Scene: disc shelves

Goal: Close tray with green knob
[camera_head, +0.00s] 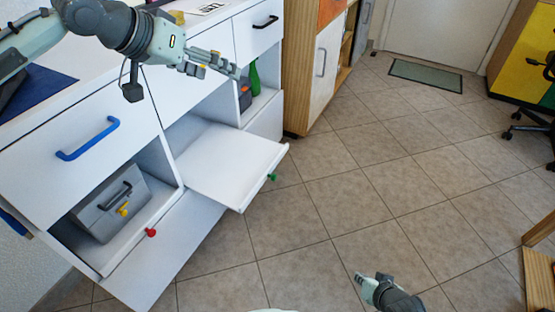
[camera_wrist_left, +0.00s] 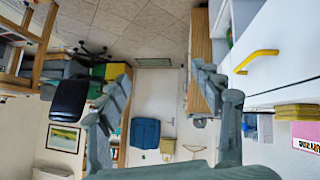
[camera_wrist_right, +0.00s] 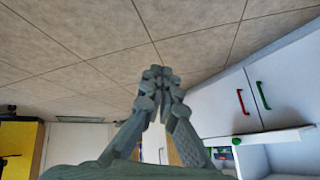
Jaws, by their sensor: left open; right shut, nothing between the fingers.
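The white tray (camera_head: 225,160) with the green knob (camera_head: 272,177) is slid out of the white cabinet, its front edge over the floor. The tray's edge (camera_wrist_right: 275,136) and the green knob (camera_wrist_right: 236,141) also show in the right wrist view, at lower right. My left gripper (camera_head: 228,67) is above and behind the tray, near the cabinet's upper front, apart from it; its fingers are spread and empty in the left wrist view (camera_wrist_left: 163,76). My right gripper (camera_head: 360,280) is low at the bottom, right of the tray and apart from it; its fingers (camera_wrist_right: 160,72) are together and empty.
A lower shelf has a red knob (camera_head: 150,232) and a grey box (camera_head: 108,208). A blue handle (camera_head: 88,139) sticks out of a drawer. A green bottle (camera_head: 254,78) stands in the far compartment. The tiled floor (camera_head: 340,190) right of the tray is clear.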

